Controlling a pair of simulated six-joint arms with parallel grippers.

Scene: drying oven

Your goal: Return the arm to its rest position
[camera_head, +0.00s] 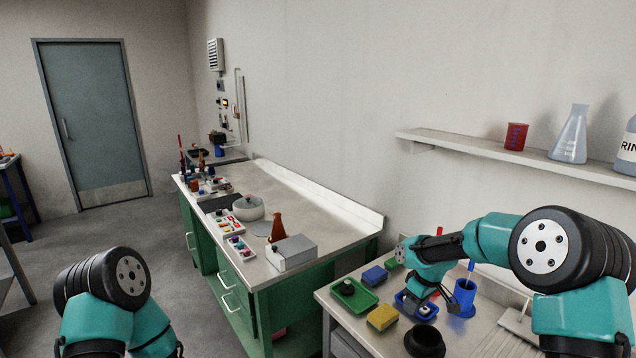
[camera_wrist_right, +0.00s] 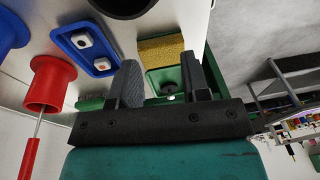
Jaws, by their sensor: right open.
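My right arm reaches in from the right over the near bench in the head view. Its teal right gripper (camera_head: 428,300) hangs over the blue tray (camera_head: 401,297), apparently above the bench top. In the right wrist view the two dark fingers of the gripper (camera_wrist_right: 162,75) stand apart with nothing held between them. Beyond them show a yellow sponge (camera_wrist_right: 160,48) and part of a green tray (camera_wrist_right: 158,80). My left arm shows only as links at the bottom left; its gripper is out of view.
Around the right gripper are the green tray (camera_head: 343,300), yellow sponge (camera_head: 383,317), blue cup (camera_head: 464,297) and black cylinder (camera_head: 425,342). A red cup (camera_wrist_right: 48,85) shows in the wrist view. A wall shelf (camera_head: 480,150) is above. A green-fronted bench (camera_head: 335,222) stands left.

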